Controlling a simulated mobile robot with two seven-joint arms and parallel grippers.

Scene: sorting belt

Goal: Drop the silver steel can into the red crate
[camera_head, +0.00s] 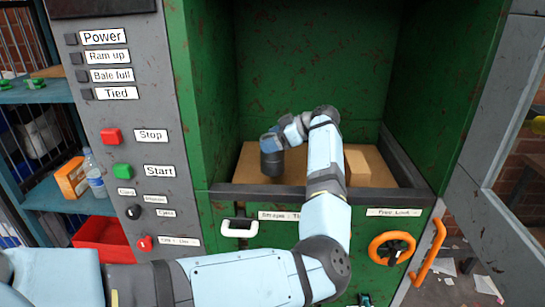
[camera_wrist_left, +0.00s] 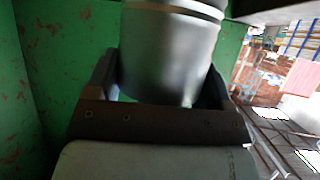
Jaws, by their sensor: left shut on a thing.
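The silver steel can (camera_wrist_left: 170,45) is a smooth metal cylinder, seen close up in the left wrist view, its top cut off by the frame edge. My left gripper (camera_wrist_left: 165,80) is shut on it, with a dark finger on each side. In the head view my left arm reaches into the green baler chamber, and the left gripper (camera_head: 271,158) hangs above the chamber floor. I cannot make out the can there. The red crate (camera_head: 101,243) is low at the left, beside the control panel and well apart from the gripper. My right gripper is not in view.
Brown cardboard (camera_head: 357,168) lies in the chamber, behind its front lip. A grey panel (camera_head: 140,120) with labelled buttons stands left of the opening. Blue shelves (camera_head: 75,195) hold a bottle (camera_head: 94,175) and an orange box (camera_head: 72,178). An orange handle (camera_head: 430,252) projects at right.

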